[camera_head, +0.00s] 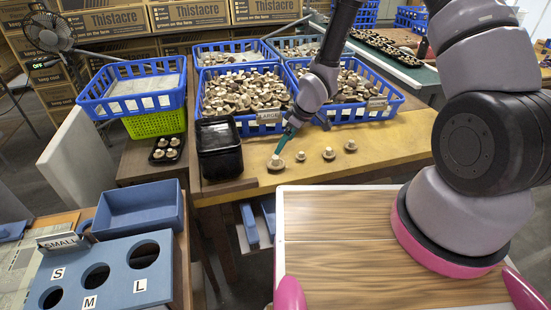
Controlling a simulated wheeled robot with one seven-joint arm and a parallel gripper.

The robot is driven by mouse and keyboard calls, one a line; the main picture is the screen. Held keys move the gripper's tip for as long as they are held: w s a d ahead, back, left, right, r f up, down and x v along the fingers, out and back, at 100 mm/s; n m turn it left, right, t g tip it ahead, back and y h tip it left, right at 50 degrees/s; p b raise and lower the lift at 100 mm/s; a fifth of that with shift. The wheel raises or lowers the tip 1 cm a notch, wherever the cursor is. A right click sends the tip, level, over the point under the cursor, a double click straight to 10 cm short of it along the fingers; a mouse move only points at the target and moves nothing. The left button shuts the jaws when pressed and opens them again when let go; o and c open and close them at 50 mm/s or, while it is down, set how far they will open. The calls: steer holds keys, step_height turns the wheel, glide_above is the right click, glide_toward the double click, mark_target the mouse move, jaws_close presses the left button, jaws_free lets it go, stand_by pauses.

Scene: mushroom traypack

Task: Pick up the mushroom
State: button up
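A row of several loose mushrooms lies on the wooden table. The leftmost mushroom (276,163) looks the widest. To its right are a small mushroom (301,156), another mushroom (329,154) and one at the right end (350,146). My gripper (283,144), with thin teal fingers, points down just above the leftmost mushroom. The fingers are small in the view, and whether they touch the mushroom or have a gap between them is unclear.
Blue crates (385,112) full of mushrooms stand close behind my gripper. Stacked black trays (219,162) stand at its left. A black tray with mushrooms (166,149) sits further left. A blue sizing board (120,275) with holes is at the lower left. The table's front edge is bare.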

mark_target(276, 157)
steer(key=x, duration=0.4)
steer(key=shift+f, duration=0.3)
steer(key=shift+x, duration=2.65)
steer(key=shift+s+a, duration=0.15)
steer(key=c, duration=0.7)
